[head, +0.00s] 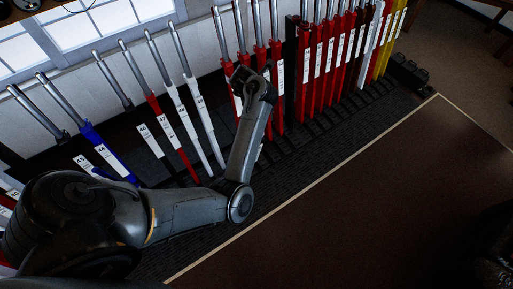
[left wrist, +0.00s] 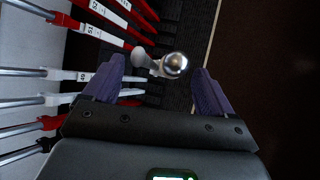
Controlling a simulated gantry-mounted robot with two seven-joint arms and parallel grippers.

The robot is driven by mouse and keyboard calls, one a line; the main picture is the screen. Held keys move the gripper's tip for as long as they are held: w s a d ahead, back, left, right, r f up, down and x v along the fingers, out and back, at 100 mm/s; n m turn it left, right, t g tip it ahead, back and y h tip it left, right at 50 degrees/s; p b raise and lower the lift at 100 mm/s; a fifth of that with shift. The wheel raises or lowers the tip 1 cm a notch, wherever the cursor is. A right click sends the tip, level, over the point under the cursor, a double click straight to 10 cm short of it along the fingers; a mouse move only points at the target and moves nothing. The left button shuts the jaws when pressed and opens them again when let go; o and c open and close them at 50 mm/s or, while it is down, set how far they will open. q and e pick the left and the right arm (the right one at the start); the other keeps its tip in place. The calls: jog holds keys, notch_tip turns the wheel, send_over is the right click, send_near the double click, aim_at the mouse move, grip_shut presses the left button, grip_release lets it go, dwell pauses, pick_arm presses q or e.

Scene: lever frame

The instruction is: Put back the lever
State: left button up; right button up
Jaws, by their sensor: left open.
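A row of levers with polished steel handles runs diagonally across the head view. My left arm reaches over the row from the lower left. Its gripper (head: 252,84) is beside the red levers (head: 279,90) near the middle; its fingertips are hard to make out there. In the left wrist view the gripper (left wrist: 158,78) is open, with two purple-grey fingers apart. A lever's steel handle (left wrist: 175,65) points end-on toward the camera, between and slightly beyond the fingertips. I see no finger touching it. Its lower part is hidden. My right gripper is not in view.
Red, white, blue and yellow levers (head: 384,50) with number labels stand close together on both sides of my gripper. A window (head: 95,25) and pale wall are behind them. Brown floor (head: 350,190) beyond the pale edge strip is clear.

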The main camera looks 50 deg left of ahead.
pick_arm(q)
jog(key=shift+b+x, duration=0.3)
jog(key=shift+x, duration=1.85)
jog(key=shift+d+f, duration=0.1)
jog(key=c, duration=1.5)
